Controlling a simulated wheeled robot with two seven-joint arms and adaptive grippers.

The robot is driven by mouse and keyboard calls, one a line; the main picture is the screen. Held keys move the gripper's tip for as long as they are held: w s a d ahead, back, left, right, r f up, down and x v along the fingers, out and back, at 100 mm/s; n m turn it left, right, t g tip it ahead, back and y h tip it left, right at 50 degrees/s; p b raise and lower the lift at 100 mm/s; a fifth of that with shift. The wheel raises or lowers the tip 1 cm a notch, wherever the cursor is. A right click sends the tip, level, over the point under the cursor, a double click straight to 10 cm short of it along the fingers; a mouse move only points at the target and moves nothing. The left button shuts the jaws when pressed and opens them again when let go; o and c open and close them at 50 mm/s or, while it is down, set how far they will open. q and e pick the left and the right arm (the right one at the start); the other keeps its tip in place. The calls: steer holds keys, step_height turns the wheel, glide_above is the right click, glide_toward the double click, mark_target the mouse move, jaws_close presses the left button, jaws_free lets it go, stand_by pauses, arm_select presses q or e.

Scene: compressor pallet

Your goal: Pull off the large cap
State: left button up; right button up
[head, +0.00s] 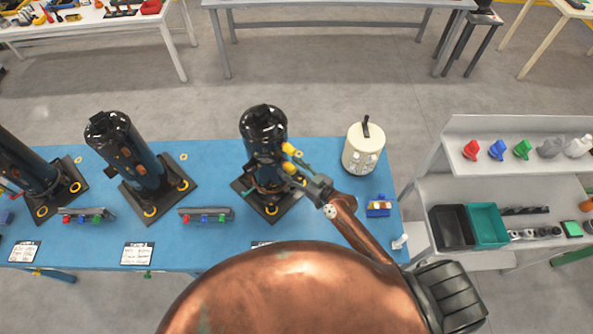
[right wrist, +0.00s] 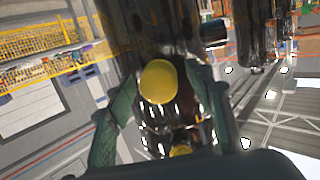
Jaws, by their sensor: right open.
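My right gripper (head: 294,170) is at that side, close to the caps. In the right wrist view, a large round yellow cap (right wrist: 158,82) lies between the two open green fingers, with visible gaps on both sides. A smaller-looking yellow cap (right wrist: 180,150) shows nearer the palm, partly hidden. My left gripper is not in view.
Two other compressors (head: 128,150) (head: 25,165) stand to the left. A shelf with bins (head: 488,226) is at the right.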

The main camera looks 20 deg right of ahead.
steer(key=shift+w, duration=0.15)
steer(key=c, duration=1.2)
steer(key=o, duration=0.5)
steer(key=shift+c, duration=0.2)
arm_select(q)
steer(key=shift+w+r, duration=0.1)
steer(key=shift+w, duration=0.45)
arm_select(e)
jaws_close()
